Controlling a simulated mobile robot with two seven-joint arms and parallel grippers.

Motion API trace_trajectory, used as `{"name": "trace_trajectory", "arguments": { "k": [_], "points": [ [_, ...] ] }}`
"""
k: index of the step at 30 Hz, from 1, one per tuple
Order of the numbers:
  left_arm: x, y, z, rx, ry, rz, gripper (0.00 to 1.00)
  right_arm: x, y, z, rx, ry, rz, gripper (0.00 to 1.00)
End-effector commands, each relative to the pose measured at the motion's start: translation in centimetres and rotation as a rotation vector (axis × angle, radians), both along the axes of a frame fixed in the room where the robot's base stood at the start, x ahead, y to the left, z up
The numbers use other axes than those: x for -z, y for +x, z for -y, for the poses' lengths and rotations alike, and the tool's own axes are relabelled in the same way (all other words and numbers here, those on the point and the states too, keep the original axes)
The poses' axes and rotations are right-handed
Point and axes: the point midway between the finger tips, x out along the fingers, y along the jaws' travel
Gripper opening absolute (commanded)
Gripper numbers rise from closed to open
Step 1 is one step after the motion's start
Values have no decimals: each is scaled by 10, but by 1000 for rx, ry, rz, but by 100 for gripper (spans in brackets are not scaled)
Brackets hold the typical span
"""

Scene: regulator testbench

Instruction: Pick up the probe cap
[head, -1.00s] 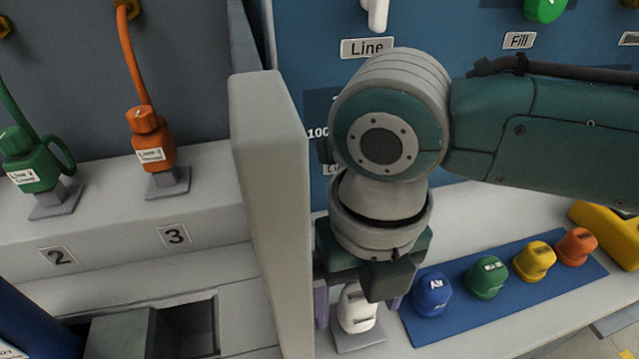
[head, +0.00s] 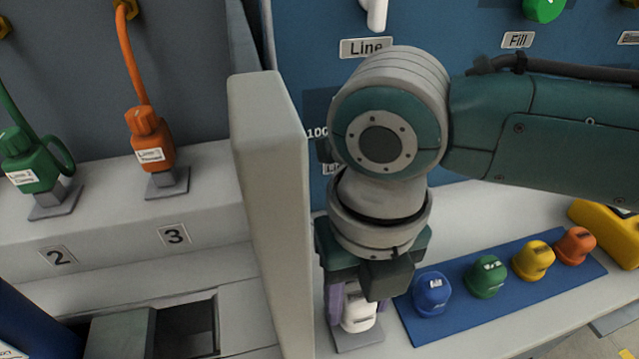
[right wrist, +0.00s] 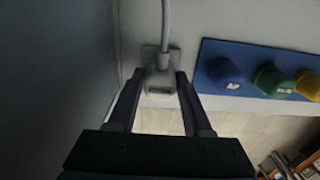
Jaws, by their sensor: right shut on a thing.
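The white piece (head: 358,314), which I take to be the probe cap, stands upright on a small grey base plate (head: 362,339), right of the upright grey divider. In the right wrist view the white piece (right wrist: 159,84) shows a dark marking, and a pale cable (right wrist: 165,25) runs up from it. My right gripper (head: 357,308) points down at it from above. Its two purple fingers are shut on the white piece, one on each side. The piece still appears to be at its plate. My left gripper is not in view.
A blue mat (head: 455,315) right of the gripper holds blue (head: 432,293), green (head: 486,277), yellow (head: 533,260) and orange (head: 575,245) caps. The grey divider (head: 272,200) stands close on the left. Green (head: 32,170) and orange (head: 150,140) connectors stand beyond it.

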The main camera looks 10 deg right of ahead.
Motion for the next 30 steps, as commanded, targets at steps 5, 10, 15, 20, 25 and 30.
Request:
{"name": "trace_trajectory", "arguments": {
  "k": [5,10,15,20,25,30],
  "points": [
    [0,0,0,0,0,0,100,0,0,0,0,0,1,0],
    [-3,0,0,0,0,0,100,-8,1,0,0,2,2,0],
    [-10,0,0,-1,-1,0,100,-32,1,0,-2,1,4,0],
    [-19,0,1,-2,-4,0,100,-71,2,0,-1,3,6,0],
    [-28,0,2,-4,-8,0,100,-122,2,0,-3,2,8,0],
    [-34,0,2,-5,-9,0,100,-165,1,0,-2,2,5,0]
  ]
}}
